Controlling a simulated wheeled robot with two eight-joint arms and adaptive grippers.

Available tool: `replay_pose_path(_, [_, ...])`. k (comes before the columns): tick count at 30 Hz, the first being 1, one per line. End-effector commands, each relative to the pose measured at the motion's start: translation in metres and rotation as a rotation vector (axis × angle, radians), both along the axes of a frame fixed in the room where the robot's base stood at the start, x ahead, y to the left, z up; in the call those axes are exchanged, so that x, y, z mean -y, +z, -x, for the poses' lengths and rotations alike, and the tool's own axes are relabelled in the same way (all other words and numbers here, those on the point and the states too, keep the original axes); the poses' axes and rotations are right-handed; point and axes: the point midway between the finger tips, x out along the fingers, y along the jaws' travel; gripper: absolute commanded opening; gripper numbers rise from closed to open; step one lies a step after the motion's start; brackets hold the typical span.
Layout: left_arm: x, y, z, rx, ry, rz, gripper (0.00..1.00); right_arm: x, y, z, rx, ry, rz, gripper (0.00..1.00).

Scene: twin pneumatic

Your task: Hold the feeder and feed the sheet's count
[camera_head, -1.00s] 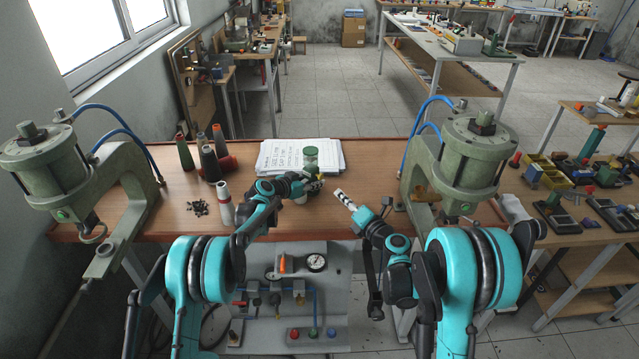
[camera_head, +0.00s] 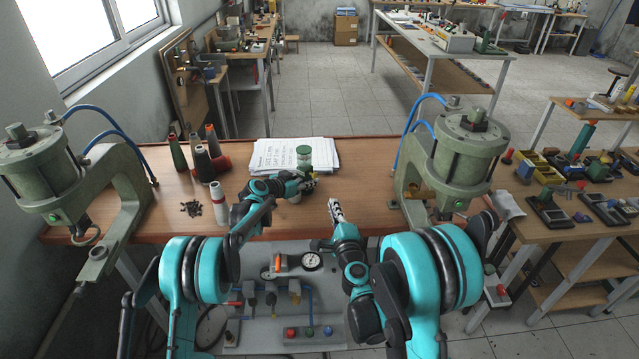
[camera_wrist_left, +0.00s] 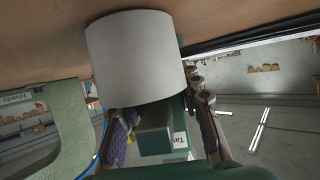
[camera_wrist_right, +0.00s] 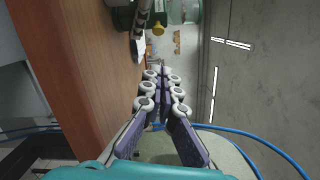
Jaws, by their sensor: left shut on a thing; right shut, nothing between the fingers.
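My left gripper (camera_head: 308,184) is shut on the feeder, over the table's front part. In the left wrist view, a green body with a partly hidden label (camera_wrist_left: 165,132) sits between its fingers; I take this as the feeder. A yellow nub (camera_wrist_right: 158,29) shows by the left fingers in the right wrist view. The sheet (camera_head: 270,152) lies on a white paper stack behind; its print is too small to read surely. My right gripper (camera_head: 335,204) is shut and empty, apart from the feeder, at the table's front edge.
Green presses flank the table, left (camera_head: 120,190) and right (camera_head: 462,155). A gauge panel (camera_head: 300,305) hangs below the front edge.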

Motion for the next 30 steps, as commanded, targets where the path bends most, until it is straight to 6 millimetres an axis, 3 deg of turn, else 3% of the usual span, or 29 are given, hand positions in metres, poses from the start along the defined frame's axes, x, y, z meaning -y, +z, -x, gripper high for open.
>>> replay_pose_path(7, [0.0,0.0,0.0,0.0,0.0,0.0,0.0,0.001,-0.001,0.009,0.026,-0.041,0.261,0.0])
replay_pose_path(20, [0.0,0.0,0.0,0.0,0.0,0.0,0.0,0.002,-0.001,0.008,0.028,-0.046,0.292,0.0])
replay_pose_path(25, [0.0,0.0,0.0,0.0,0.0,0.0,0.0,0.001,-0.001,-0.007,0.028,-0.046,0.292,0.0])
replay_pose_path(30, [0.0,0.0,0.0,0.0,0.0,0.0,0.0,-0.002,-0.001,-0.04,0.028,-0.046,0.291,0.0])
